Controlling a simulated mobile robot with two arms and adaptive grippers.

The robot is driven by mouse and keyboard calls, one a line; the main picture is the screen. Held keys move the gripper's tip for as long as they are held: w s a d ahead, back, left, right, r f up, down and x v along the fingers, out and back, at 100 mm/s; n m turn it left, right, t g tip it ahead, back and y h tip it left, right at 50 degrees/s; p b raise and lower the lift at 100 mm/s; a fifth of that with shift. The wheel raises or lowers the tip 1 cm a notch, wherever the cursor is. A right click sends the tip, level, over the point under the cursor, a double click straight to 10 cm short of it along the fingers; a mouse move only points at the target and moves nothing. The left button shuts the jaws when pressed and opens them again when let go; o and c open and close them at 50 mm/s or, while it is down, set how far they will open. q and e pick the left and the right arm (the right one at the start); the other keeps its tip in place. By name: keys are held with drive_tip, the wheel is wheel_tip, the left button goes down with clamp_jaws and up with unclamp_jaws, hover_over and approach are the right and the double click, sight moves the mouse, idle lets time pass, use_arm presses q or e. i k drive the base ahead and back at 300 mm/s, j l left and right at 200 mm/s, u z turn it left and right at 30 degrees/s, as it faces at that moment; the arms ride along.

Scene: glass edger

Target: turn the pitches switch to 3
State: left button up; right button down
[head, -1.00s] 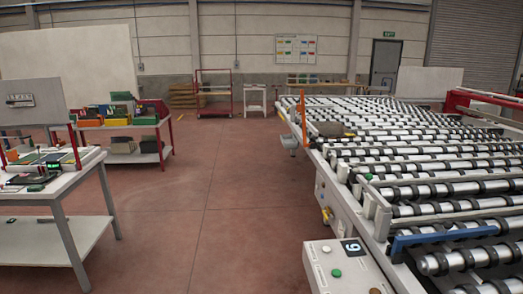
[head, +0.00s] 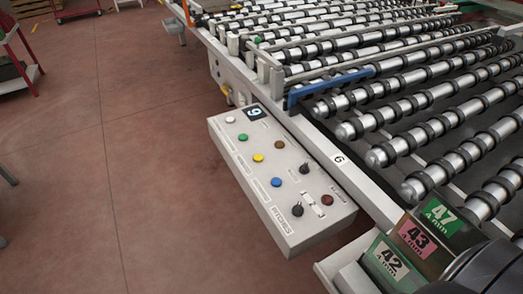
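The grey control panel (head: 255,215) is fixed beside the roller conveyor, in the middle of the head view. The word PITCHES is printed near its front end, and a black rotary knob (head: 297,210), the pitches switch, sits close to that word. Its pointer setting is too small to read. A second black knob (head: 305,168) sits further back on the panel's right side. A small dark display (head: 254,112) at the far end shows one light digit, which I cannot tell as 6 or 9. Neither of my grippers is in view.
Several coloured buttons, including a yellow one (head: 258,157), lie along the panel. The roller conveyor (head: 390,97) fills the right. Numbered cards, including a green one (head: 441,214), stand at lower right. The red floor (head: 130,190) left of the panel is clear.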

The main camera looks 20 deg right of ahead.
sight(297, 210)
drive_tip(key=z, duration=1.1)
